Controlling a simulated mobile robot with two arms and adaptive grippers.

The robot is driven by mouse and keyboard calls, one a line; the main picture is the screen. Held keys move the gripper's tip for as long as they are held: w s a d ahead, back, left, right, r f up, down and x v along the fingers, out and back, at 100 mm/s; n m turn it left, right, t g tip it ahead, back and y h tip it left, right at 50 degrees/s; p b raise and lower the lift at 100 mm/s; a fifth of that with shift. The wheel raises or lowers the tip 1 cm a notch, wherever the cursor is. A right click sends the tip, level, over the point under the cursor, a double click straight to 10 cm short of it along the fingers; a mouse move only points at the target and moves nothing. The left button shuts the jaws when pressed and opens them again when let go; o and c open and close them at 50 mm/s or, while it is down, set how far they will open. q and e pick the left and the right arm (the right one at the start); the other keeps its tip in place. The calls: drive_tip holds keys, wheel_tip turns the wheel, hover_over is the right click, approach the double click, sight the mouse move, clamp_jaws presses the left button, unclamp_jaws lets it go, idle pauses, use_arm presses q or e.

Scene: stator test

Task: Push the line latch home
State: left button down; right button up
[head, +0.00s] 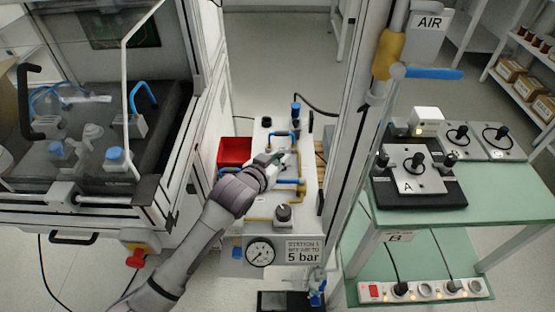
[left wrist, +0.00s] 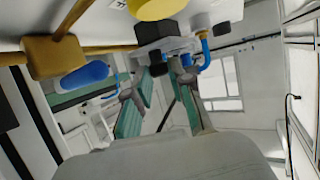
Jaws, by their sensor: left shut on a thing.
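My left gripper (head: 278,157) reaches over the white pipe panel from the left. In the left wrist view its two teal-padded fingers (left wrist: 168,72) come together at a small grey block with blue parts, which I take to be the line latch (left wrist: 165,46). The gripper is shut on it. A bent blue handle (left wrist: 204,52) stands beside the fingertips; a blue hoop (head: 281,134) shows just beyond the gripper in the head view. The fingers cover part of the latch, so I cannot tell how far in it sits. My right gripper is not in view.
A brass pipe with a blue lever (head: 290,182) runs close to the gripper; the lever also shows in the left wrist view (left wrist: 84,75). A red bin (head: 234,152) stands to the left. A pressure gauge (head: 260,252) is in front. A white post (head: 350,160) rises on the right.

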use_arm(q)
drive_tip(key=shift+w, duration=1.25)
drive_tip(key=c, duration=1)
unclamp_jaws()
drive_tip(key=shift+s+a, duration=0.1)
drive_tip(key=shift+s, duration=0.1)
drive_tip(key=v, duration=1.1)
drive_tip(key=shift+s+r, duration=0.15)
drive_tip(key=shift+s, duration=0.1)
drive_tip(key=shift+a, duration=0.15)
